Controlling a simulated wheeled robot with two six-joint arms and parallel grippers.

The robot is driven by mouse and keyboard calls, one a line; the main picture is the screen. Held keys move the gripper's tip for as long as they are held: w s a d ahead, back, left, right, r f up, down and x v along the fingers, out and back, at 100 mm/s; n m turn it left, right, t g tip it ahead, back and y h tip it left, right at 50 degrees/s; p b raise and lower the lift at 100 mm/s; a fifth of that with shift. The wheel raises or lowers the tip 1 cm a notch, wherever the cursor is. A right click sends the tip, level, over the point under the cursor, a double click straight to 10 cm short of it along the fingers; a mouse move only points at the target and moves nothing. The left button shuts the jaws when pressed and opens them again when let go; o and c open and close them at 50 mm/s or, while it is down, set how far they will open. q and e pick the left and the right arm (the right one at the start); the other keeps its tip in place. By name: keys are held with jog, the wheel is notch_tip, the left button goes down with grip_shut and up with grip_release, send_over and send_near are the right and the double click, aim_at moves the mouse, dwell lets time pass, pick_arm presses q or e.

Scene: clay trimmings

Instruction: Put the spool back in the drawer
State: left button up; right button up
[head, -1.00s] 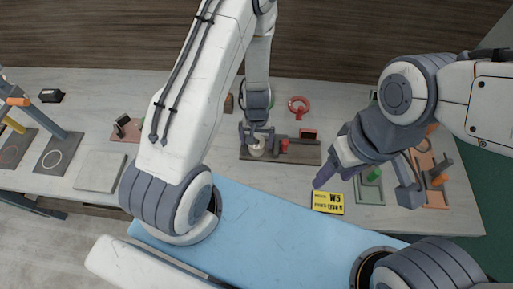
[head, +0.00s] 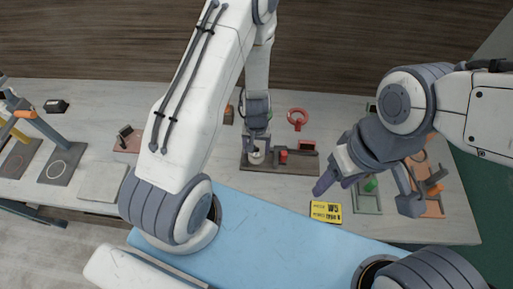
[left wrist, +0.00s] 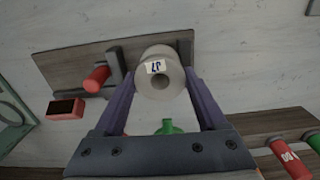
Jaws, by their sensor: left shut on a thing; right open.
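The spool (left wrist: 160,78) is a pale grey-beige cylinder with a dark centre hole and a small white label. My left gripper (left wrist: 162,88) is shut on it, with a purple finger on each side. In the head view the spool (head: 256,156) shows below my left gripper (head: 257,146), at the left part of a dark wooden board (head: 285,169). I cannot tell whether it touches the board. My right gripper (head: 335,184) is open near the yellow sign, with no object seen between its fingers. No drawer can be made out clearly.
A red peg (left wrist: 97,77) and a red block (left wrist: 66,108) are beside the spool. A red ring (head: 297,118) lies behind the board. A yellow sign (head: 326,212) and a green piece (head: 371,185) lie at right. A grey plate (head: 103,183) lies at left.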

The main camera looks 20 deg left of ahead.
notch_tip(320, 180, up, 10)
jog(key=p, duration=0.8)
jog(key=shift+f, duration=0.15)
